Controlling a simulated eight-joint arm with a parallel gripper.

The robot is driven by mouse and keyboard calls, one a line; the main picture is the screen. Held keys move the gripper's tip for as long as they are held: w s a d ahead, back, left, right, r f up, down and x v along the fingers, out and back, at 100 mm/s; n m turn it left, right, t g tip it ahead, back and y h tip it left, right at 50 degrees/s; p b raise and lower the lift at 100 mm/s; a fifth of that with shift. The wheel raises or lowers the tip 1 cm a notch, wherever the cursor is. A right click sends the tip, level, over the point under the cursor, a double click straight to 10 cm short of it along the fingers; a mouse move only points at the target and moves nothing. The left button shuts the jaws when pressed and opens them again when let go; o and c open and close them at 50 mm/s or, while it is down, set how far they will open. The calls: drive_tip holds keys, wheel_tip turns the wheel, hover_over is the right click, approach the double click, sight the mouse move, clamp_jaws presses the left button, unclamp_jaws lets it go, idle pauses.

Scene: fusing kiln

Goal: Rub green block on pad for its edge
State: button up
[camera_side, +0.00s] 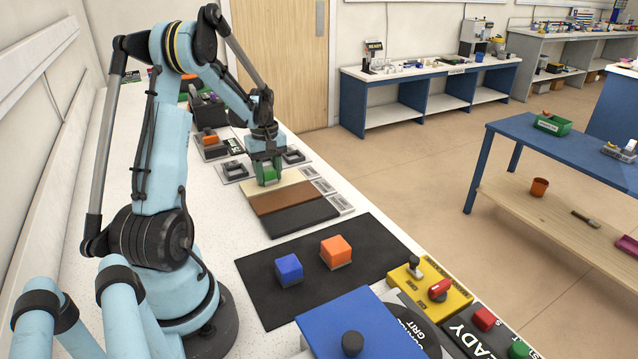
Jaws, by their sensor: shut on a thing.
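My gripper (267,168) points down and is shut on the green block (267,173). The block is at the far, pale strip (285,189) of a striped pad. The pad also has a brown strip (289,198) and a dark strip (300,217). The block's lower edge looks at or just above the pale strip; I cannot tell whether it touches. My fingers hide part of the block.
A black mat (262,290) nearer the camera bears a blue block (289,269) and an orange block (336,252). A yellow switch box (430,293) and a blue lid (355,328) with a dark knob stand at the front. Dark square frames (236,170) lie behind the pad.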

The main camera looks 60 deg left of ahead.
sight(257, 186)
drive_tip(key=shift+w, duration=2.8)
drive_tip(key=shift+s, duration=4.55)
drive_tip(key=shift+w, duration=3.45)
drive_tip(key=shift+r, duration=0.1)
wheel_tip(257, 186, up, 7)
